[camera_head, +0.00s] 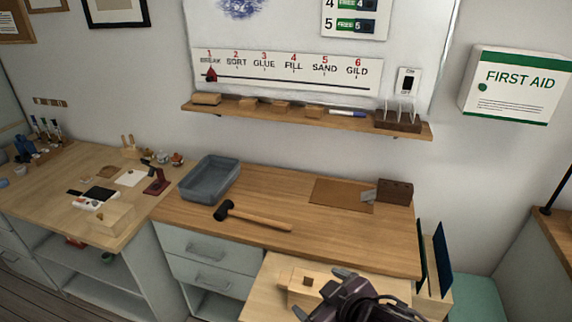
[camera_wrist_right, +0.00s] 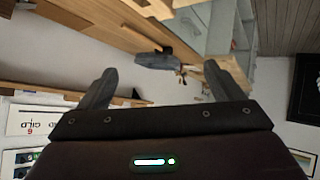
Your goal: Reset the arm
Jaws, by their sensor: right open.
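My right gripper (camera_head: 325,292) is at the bottom of the head view, right of centre, with part of its dark wrist showing. That view looks tilted over, with the wall, shelf and bench behind the fingers. My left gripper is not in view.
The bench (camera_head: 345,238) holds a grey tray (camera_head: 209,177), a black-headed mallet (camera_head: 254,217), a brown mat (camera_head: 341,195) and a dark wooden block (camera_head: 395,191). Dark upright panels (camera_head: 432,262) stand at the bench's right end. A narrow wall shelf (camera_head: 290,115) runs above. The bench's front right is clear.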

